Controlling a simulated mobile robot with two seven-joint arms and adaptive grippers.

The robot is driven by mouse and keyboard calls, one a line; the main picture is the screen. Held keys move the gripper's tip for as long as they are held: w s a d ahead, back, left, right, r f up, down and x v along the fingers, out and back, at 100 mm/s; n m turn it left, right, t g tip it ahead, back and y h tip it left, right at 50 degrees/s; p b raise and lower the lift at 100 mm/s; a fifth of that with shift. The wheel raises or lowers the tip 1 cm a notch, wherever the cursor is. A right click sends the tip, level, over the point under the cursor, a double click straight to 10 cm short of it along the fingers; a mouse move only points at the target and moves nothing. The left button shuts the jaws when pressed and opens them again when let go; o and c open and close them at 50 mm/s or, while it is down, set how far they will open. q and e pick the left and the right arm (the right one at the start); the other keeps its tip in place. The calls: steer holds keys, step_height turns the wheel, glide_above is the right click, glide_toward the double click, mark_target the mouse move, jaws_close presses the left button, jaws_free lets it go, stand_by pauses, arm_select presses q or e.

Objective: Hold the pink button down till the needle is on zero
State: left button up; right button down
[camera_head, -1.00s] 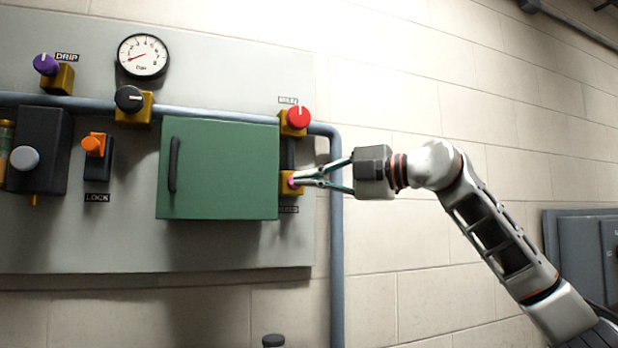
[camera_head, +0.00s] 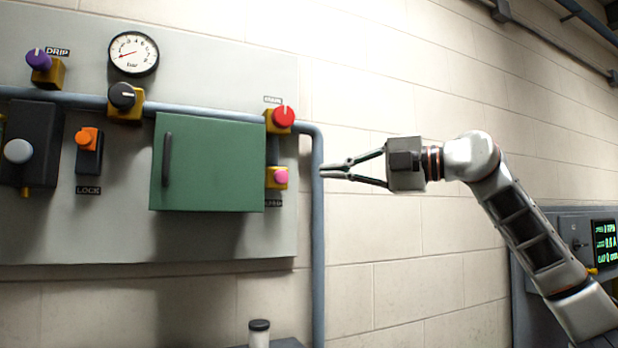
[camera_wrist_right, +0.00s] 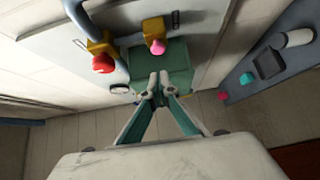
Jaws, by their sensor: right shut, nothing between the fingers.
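The pink button (camera_head: 281,177) sits on a yellow block right of the green box, below the red knob. It also shows in the right wrist view (camera_wrist_right: 158,47). My right gripper (camera_head: 322,172) is shut and empty, to the right of the button and clear of it, by the vertical pipe. In the wrist view its fingertips (camera_wrist_right: 158,78) are together. The round gauge (camera_head: 133,53) is at the upper left of the panel. Its red needle points to the lower left, near the low end of the scale; the exact mark is too small to read. My left gripper is not in view.
The green box (camera_head: 208,162) juts out beside the button. The red knob (camera_head: 284,116) is above it, and the grey pipe (camera_head: 318,250) runs down at the panel's right edge. A white, dark-capped container (camera_head: 259,333) stands below. The wall space around my gripper is free.

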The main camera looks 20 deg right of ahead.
steer(key=shift+v, duration=1.25)
steer(key=shift+s+a+r, duration=0.2)
steer(key=shift+a, duration=0.05)
